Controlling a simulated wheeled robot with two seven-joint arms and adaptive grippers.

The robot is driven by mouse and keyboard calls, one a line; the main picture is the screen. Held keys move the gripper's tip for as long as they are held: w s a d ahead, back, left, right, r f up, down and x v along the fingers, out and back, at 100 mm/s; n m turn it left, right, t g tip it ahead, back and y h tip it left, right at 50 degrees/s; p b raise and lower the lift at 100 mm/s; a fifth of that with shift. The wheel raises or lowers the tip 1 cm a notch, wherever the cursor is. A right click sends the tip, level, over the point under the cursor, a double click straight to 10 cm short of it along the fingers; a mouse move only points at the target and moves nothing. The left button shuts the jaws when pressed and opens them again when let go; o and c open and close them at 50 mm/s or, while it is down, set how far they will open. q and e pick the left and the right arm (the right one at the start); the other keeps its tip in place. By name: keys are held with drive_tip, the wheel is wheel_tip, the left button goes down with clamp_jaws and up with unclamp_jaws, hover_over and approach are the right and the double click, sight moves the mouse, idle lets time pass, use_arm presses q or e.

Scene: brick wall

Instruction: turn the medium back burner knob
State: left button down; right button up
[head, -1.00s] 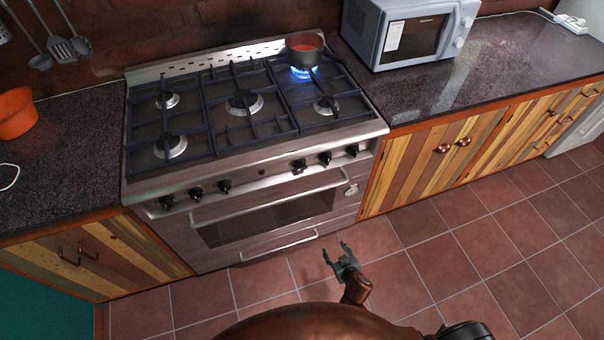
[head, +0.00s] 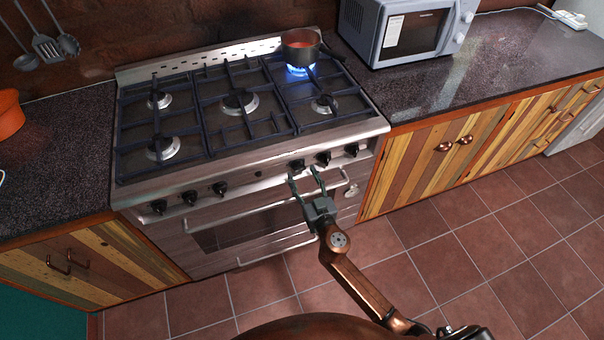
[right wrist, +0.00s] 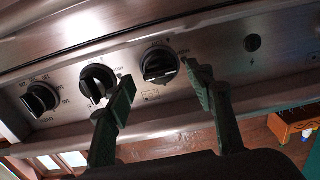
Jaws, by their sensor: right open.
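The stove front carries a row of black knobs. The knob (head: 297,166) just right of the panel's middle is nearest my right gripper (head: 305,178). That gripper is open and empty, its fingertips raised to the panel just below this knob. In the right wrist view the fingers (right wrist: 158,80) spread to either side of a black knob (right wrist: 160,66); I cannot tell whether they touch it. Two more knobs sit to its left there. Small burner markings are not legible, so I cannot tell which knob is the medium back burner's. My left gripper is not in view.
A red pot (head: 300,45) stands over a lit blue flame at the back right burner. The oven handle (head: 240,205) runs below the knobs, close to my right gripper. A microwave (head: 405,30) is on the right counter. The tiled floor (head: 460,230) is clear.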

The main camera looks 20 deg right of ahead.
drive_tip(key=shift+w, duration=0.6)
drive_tip(key=c, duration=1.2)
